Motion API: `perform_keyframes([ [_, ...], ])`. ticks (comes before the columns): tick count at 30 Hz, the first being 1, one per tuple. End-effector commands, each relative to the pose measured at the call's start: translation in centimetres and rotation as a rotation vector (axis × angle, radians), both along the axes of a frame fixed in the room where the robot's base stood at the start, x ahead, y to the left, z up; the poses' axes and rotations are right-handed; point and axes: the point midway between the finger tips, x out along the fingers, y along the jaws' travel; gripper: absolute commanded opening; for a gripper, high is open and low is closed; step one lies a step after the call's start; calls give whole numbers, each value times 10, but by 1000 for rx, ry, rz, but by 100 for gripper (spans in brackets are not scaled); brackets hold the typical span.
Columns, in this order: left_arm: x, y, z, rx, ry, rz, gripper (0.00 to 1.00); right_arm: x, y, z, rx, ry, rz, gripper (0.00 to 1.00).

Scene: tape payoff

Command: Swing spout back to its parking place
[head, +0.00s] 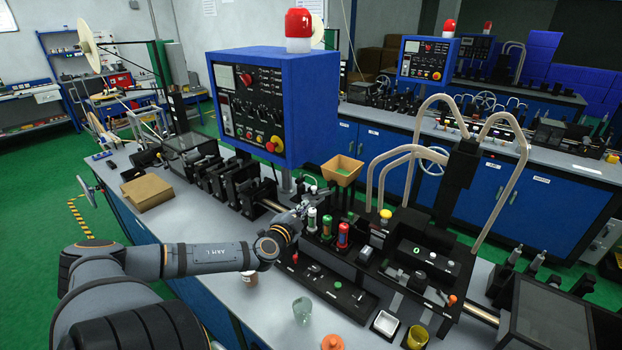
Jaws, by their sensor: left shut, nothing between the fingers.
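My left gripper (308,204) is at the middle of the bench, at the end of my grey arm coming in from the left. It is shut and holds nothing. It is close to a white-and-green capped cylinder (311,220); I cannot tell whether they touch. A green cylinder (327,228) and a red one (343,235) stand in a row to its right. I cannot single out the spout or its parking place with certainty. Pale curved tubes (378,180) arch up from the black machine, right of the gripper. My right gripper is not in view.
A blue control box (275,100) with a red lamp (299,30) stands behind the gripper. An orange-yellow bin (342,170) sits beyond it. At the front are a clear glass (302,310), a white square dish (385,323) and a yellow cup (417,337). Bare bench (222,290) lies near my forearm.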

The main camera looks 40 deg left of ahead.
Motion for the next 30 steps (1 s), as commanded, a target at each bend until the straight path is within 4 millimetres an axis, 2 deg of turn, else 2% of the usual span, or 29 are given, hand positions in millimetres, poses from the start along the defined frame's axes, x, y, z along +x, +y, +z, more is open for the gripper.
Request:
perform_keyframes([
  [1,-10,-8,16,121,64,-30,0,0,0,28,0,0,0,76],
  [3,-19,-17,16,268,127,-65,0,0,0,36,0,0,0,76],
  [6,-26,-22,12,373,170,-89,0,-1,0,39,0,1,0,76],
  [11,-24,-22,7,390,174,-91,0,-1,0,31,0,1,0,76],
  [14,-14,-19,2,389,172,-88,0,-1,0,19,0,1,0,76],
  [20,24,-7,-7,383,163,-87,0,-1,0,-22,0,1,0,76],
  [24,47,0,-5,376,162,-86,0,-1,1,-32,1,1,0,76],
  [29,71,7,-3,373,165,-86,0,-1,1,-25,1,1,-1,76],
  [30,74,14,-2,376,168,-85,0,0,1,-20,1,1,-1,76],
])
